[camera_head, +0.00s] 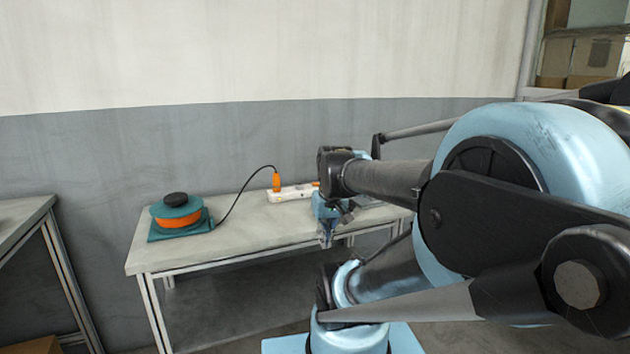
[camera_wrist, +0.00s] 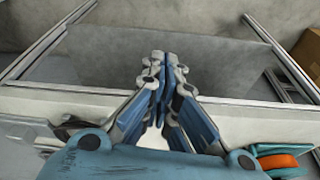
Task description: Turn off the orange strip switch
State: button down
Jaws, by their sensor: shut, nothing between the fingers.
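A white power strip (camera_head: 290,193) lies on the grey table near the wall in the head view. An orange plug (camera_head: 276,182) stands in its left end. A small orange spot, which looks like the strip switch (camera_head: 316,184), shows at its right end, partly hidden by my arm; its on or off position cannot be told. My gripper (camera_head: 326,241) hangs pointing down by the table's front edge, nearer to the camera than the strip. In the wrist view my gripper (camera_wrist: 160,58) has its fingertips together with nothing between them.
A teal and orange reel (camera_head: 178,213) with a black knob stands at the table's left end; it also shows in the wrist view (camera_wrist: 280,160). A black cord (camera_head: 240,190) arches from it to the plug. Another table (camera_head: 20,215) stands at the left.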

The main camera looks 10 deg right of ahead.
jog(key=w+d+r+t, duration=0.1)
jog(key=w+r, duration=0.4)
jog(key=w, duration=0.9)
jog(key=w+d+r+n+t, duration=0.1)
jog(key=w+d+r, duration=0.3)
jog(key=w, duration=0.9)
jog(key=w+d+r+t+y, duration=0.1)
jog(key=w+d+r, duration=0.2)
jog(key=w, duration=1.1)
notch_tip(320, 180, up, 3)
jog(key=shift+w+d+f+n+t, duration=0.2)
jog(key=shift+w+n+t, duration=0.15)
jog(key=shift+n+t, duration=0.05)
send_over(317, 184)
jog(key=w, duration=0.1)
notch_tip(317, 184, down, 8)
jog(key=shift+r, duration=0.1)
notch_tip(317, 184, down, 3)
jog(key=shift+s+f, duration=0.25)
jog(key=shift+f, duration=0.45)
jog(key=shift+f, duration=0.1)
